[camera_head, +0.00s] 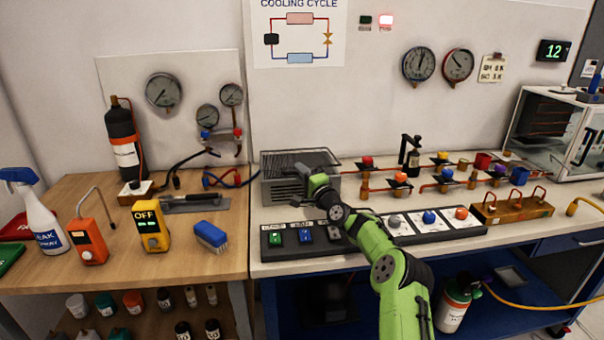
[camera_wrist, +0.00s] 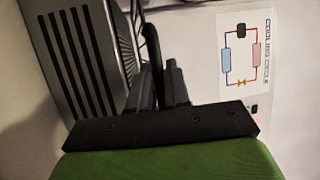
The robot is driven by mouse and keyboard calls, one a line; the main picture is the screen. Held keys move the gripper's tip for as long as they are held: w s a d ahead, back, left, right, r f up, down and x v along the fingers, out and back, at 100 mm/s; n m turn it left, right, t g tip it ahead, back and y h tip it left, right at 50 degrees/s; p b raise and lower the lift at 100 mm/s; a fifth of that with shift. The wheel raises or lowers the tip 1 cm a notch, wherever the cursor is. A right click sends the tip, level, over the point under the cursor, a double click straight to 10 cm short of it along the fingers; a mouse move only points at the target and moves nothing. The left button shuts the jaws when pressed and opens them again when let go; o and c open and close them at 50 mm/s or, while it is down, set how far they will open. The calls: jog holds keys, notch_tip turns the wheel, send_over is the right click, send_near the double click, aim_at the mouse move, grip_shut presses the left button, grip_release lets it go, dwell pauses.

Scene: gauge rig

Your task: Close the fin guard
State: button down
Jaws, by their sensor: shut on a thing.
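The grey slatted fin unit (camera_head: 283,190) stands at the left end of the white bench in the head view, with a finned grille (camera_head: 300,158) on top. In the wrist view its slatted side (camera_wrist: 72,62) fills the left. My gripper (camera_head: 316,183) is at the unit's front right; its fingers also show in the wrist view (camera_wrist: 158,82). They are shut on a thin dark upright bar (camera_wrist: 152,45), which looks like part of the fin guard. The guard's outline and how far it stands open are hard to tell, as my wrist hides part of the front.
A black switch panel (camera_head: 290,255) lies in front of the unit. A row of coloured valves on copper pipe (camera_head: 427,186) runs to the right. Hoses (camera_head: 225,180) and gauges are close on the left. The wall behind carries a cooling cycle poster (camera_head: 298,50).

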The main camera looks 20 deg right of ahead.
jog(key=shift+a, duration=0.1)
jog(key=c, duration=1.4)
grip_release()
jog(key=shift+c, duration=0.2)
jog(key=p+v, duration=0.1)
jog(key=v, duration=1.4)
jog(key=shift+s+d, duration=0.25)
jog(key=shift+s, duration=0.1)
